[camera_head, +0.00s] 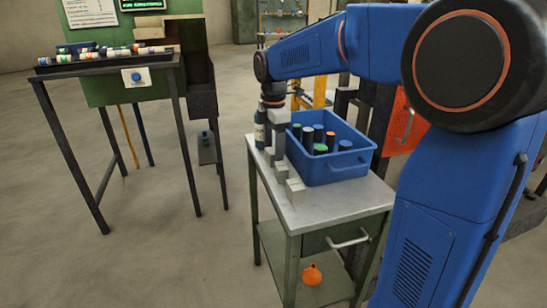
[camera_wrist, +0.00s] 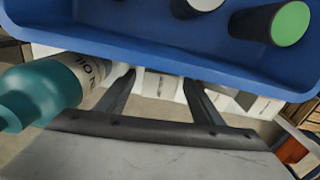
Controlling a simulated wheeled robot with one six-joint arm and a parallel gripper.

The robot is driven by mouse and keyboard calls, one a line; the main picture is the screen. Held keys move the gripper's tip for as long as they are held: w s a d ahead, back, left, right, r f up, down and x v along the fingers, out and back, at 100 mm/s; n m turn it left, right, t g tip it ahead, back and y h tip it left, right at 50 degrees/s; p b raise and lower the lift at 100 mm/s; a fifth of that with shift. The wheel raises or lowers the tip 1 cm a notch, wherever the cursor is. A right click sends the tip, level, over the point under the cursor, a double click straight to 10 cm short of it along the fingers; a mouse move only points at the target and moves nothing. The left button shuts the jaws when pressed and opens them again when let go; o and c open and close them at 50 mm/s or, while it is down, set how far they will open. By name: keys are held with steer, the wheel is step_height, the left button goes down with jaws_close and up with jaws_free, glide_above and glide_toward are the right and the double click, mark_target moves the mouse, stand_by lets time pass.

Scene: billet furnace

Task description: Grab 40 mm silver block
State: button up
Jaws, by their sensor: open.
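Several silver-grey blocks stand in a row on the metal cart top, between its left edge and the blue bin. In the head view, one block (camera_head: 281,171) is near the row's middle and another block (camera_head: 295,191) is at its near end. My gripper (camera_wrist: 158,80) is open, at the far end of the row beside the bottle. In the wrist view, a pale block (camera_wrist: 160,84) shows between the fingertips, partly hidden; I cannot tell contact. More blocks (camera_wrist: 222,98) lie right of the fingers. I cannot tell which block is 40 mm.
A blue bin (camera_head: 341,174) holding several cylinders stands close to the row. A teal bottle (camera_head: 260,126) stands at the cart's left edge, left of my fingers in the wrist view (camera_wrist: 42,90). A dark rack table (camera_head: 105,66) is at left. An orange funnel (camera_head: 312,274) lies below.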

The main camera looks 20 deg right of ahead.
steer(key=shift+f, duration=0.25)
steer(key=c, duration=1.3)
